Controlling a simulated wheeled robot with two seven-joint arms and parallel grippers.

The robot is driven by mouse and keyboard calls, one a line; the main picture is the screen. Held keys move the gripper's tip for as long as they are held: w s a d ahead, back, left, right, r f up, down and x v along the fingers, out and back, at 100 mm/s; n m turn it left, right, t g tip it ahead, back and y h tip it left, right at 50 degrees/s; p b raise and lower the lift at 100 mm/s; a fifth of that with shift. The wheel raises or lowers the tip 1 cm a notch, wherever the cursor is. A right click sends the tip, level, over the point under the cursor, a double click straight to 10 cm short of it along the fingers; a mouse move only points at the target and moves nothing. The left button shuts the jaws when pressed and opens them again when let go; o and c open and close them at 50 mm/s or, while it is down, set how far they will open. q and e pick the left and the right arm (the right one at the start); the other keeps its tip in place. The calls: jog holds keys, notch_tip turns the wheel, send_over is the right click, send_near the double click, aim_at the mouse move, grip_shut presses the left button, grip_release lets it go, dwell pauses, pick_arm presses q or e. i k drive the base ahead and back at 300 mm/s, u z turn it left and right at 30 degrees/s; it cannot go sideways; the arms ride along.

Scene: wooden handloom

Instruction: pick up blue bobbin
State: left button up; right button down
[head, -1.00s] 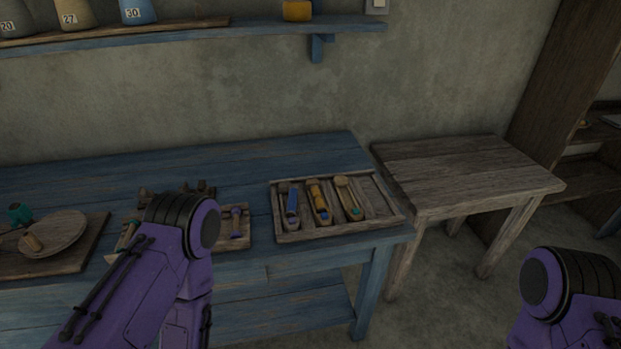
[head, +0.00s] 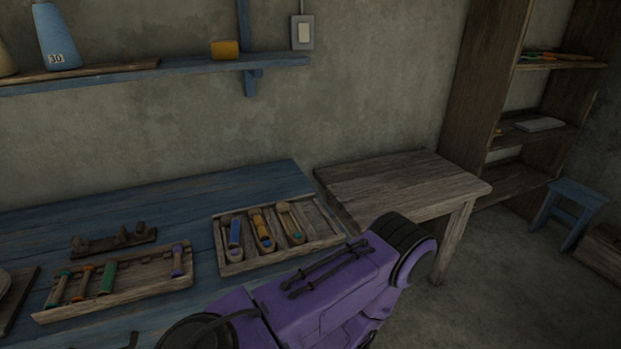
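A blue bobbin (head: 235,231) lies in the left part of a divided wooden tray (head: 330,241) on the blue workbench. It seems to sit in a wooden boat-shaped holder; the fine detail is too small to tell. Beside it to the right are a yellow piece (head: 262,228) and a pale, teal-tipped piece (head: 290,222) in like holders. A purple link of my arm crosses the bottom middle, just in front of the tray. Neither of my grippers shows.
A left tray (head: 135,285) holds several teal, orange, green and purple bobbins. A peg rack (head: 112,241) stands behind it. A bare wooden side table (head: 400,183) stands right of the bench. A wall shelf (head: 180,70) hangs above; a blue stool (head: 568,210) stands far right.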

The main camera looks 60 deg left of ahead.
aim_at(234, 238)
jog(key=z, duration=0.3)
jog(key=i, duration=1.4)
jog(key=u, duration=3)
